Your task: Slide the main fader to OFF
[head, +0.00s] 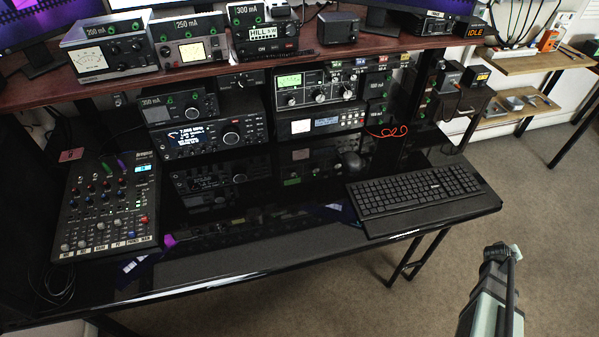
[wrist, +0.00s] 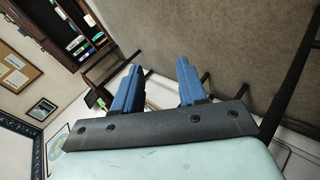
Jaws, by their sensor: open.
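The audio mixer (head: 108,208) lies on the left end of the black desk in the head view, with rows of small knobs and a row of faders along its front edge. The rightmost fader, with a red cap (head: 144,219), appears to be the main fader; its cap sits farther back than the pale caps beside it. The small labels, including any OFF mark, are too small to read surely. My gripper (wrist: 159,66) shows two blue fingers apart with nothing between them in the wrist view. My arm is at the lower right of the head view, far from the mixer.
Radio units (head: 215,135) stand along the back under a red-brown shelf (head: 210,72). Glossy black desk surface (head: 250,215) is mostly clear between mixer and keyboard.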

